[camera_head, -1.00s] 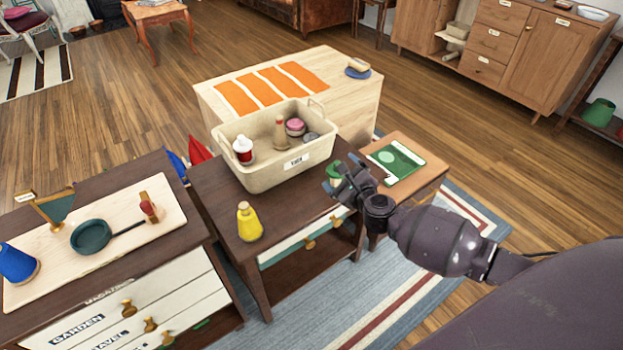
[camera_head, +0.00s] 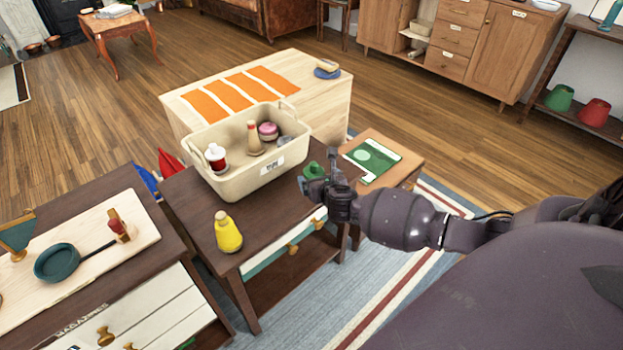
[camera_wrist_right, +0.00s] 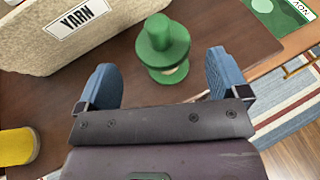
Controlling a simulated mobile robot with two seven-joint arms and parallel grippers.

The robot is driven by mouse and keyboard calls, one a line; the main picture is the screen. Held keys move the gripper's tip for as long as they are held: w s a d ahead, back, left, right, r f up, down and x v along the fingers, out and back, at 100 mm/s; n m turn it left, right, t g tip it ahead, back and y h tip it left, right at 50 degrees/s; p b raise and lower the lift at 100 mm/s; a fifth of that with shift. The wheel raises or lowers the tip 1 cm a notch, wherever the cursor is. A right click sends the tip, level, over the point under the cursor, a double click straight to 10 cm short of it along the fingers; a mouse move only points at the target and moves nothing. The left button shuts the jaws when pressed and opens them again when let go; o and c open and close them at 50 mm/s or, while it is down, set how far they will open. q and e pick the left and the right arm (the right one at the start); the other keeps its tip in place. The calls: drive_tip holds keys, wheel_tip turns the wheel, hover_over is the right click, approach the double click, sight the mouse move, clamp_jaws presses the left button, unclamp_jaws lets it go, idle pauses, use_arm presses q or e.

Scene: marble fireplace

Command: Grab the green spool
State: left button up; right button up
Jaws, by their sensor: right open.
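The green spool (camera_wrist_right: 163,48) stands upright on the dark wooden side table (camera_wrist_right: 60,110). In the right wrist view it is just beyond my right gripper (camera_wrist_right: 158,82), roughly in line with the gap between the two blue fingers. The fingers are apart and nothing is between them. In the head view the spool (camera_head: 313,170) shows in part behind my right gripper (camera_head: 318,186), at the table's right side. My left gripper is in neither view.
A beige bin (camera_head: 240,181) labelled YARN, holding several items, stands left of the spool. A yellow spool (camera_head: 228,233) stands at the table's front. A small wooden table with a green booklet (camera_head: 372,160) is to the right.

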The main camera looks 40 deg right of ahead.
drive_tip(key=shift+w+d+f, duration=0.2)
drive_tip(key=shift+w, duration=0.2)
drive_tip(key=b+x, duration=0.1)
drive_tip(key=x, duration=0.2)
drive_tip(key=shift+d+f+b, duration=0.1)
drive_tip(key=shift+f+b, duration=0.15)
drive_tip(key=shift+b, duration=0.15)
drive_tip(key=shift+w+d, duration=0.15)
drive_tip(key=shift+w, duration=0.4)
drive_tip(key=shift+w+r, duration=0.1)
drive_tip(key=shift+r, duration=0.05)
drive_tip(key=c, duration=0.9)
drive_tip(key=shift+c, duration=0.6)
wheel_tip(320, 180, up, 14)
drive_tip(key=p, duration=0.5)
use_arm(q)
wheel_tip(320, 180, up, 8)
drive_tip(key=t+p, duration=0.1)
drive_tip(key=p, duration=0.6)
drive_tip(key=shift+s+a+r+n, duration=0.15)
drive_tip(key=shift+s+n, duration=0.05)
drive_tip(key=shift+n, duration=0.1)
use_arm(e)
wheel_tip(320, 180, up, 6)
hover_over(315, 174)
drive_tip(key=w, duration=0.1)
drive_tip(key=shift+w+d, duration=0.15)
drive_tip(key=shift+d, duration=0.1)
